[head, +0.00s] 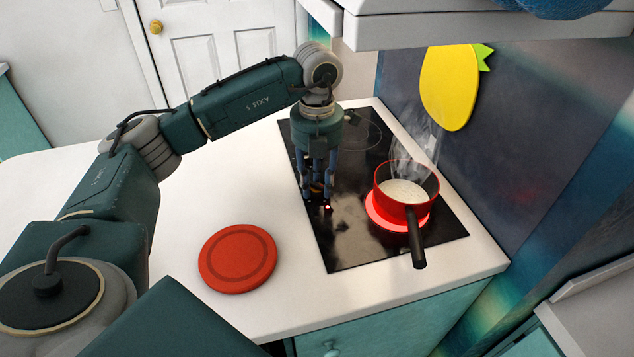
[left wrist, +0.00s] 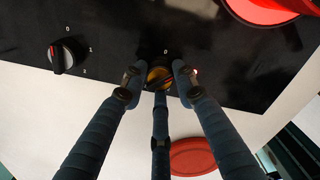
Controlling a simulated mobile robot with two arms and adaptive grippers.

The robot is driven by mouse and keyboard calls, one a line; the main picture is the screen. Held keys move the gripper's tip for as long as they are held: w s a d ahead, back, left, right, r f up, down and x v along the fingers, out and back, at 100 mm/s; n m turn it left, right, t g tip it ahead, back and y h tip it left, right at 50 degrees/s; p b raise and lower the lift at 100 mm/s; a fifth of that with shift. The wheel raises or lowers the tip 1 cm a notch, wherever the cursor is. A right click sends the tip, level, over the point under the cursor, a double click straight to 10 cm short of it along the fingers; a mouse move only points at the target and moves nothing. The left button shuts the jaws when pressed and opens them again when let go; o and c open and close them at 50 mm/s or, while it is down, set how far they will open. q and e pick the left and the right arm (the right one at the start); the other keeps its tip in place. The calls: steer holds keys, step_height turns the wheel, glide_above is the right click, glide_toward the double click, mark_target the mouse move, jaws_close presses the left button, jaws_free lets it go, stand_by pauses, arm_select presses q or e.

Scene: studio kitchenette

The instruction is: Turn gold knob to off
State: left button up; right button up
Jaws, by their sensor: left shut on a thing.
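The gold knob (left wrist: 158,77) is on the black cooktop (head: 350,240), below a small "0" mark in the left wrist view. In the head view only a bit of gold (head: 316,187) shows between the fingers. My left gripper (head: 317,193) points down at the cooktop and is shut on the gold knob; its fingers also show around the knob in the left wrist view (left wrist: 157,82). They partly hide the knob, and I cannot tell its exact setting. A small indicator light (head: 327,208) glows beside it. My right gripper is not in view.
A red pot (head: 407,204) with pale contents steams on a glowing red burner (head: 371,211), its black handle (head: 416,240) toward the front. A second knob (left wrist: 62,56) is on the cooktop. A red round mat (head: 238,260) lies on the white counter. A cabinet (head: 440,20) overhangs behind.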

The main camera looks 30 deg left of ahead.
mark_target(317, 183)
arm_select(q)
steer(key=n, duration=0.4)
steer(key=shift+w+a+r+n, duration=0.1)
steer(key=shift+r+n, duration=0.05)
steer(key=shift+n, duration=0.15)
steer(key=n, duration=0.4)
steer(key=shift+n, duration=0.3)
steer(key=o, duration=1.2)
steer(key=shift+c, duration=0.2)
step_height(317, 183, up, 7)
steer(key=shift+r, duration=0.2)
